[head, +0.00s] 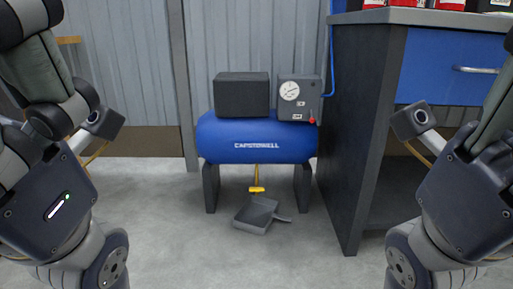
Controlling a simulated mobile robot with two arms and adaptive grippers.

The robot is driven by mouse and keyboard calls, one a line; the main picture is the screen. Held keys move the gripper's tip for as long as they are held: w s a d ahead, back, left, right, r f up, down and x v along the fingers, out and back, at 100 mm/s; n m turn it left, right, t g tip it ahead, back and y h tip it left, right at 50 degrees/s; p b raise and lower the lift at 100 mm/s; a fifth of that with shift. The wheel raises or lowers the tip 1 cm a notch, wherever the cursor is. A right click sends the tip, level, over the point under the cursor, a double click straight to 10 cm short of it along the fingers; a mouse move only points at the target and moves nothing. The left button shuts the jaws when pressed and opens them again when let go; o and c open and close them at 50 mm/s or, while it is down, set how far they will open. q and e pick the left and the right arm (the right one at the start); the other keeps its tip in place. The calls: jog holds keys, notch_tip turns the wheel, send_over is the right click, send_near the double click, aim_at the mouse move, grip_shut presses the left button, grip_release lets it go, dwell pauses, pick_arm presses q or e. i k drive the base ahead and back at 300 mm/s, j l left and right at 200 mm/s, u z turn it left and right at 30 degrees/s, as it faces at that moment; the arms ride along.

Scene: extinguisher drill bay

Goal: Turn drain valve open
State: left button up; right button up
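A blue compressor tank (226,147) marked CAPISTOWELL stands on dark legs against the back wall. The yellow drain valve (257,189) hangs below the middle of the tank, with a vertical stem and a short crosswise handle at the bottom. It is too small to tell whether it is open. A grey pan (254,216) with a handle lies on the floor just below and in front of it. My two arms flank the picture, both well apart from the compressor. No fingertips of either gripper show.
A dark motor box (242,95) and a panel with a round gauge (289,91) and a red knob (312,120) sit on the tank. A workbench (362,140) with a blue drawer (449,68) stands close at the right.

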aim_at(256, 188)
jog(key=i+l+z, duration=0.25)
jog(key=i+l, duration=0.25)
jog(key=i+l+z, duration=0.2)
jog(key=i+l, duration=0.15)
jog(key=i, duration=0.35)
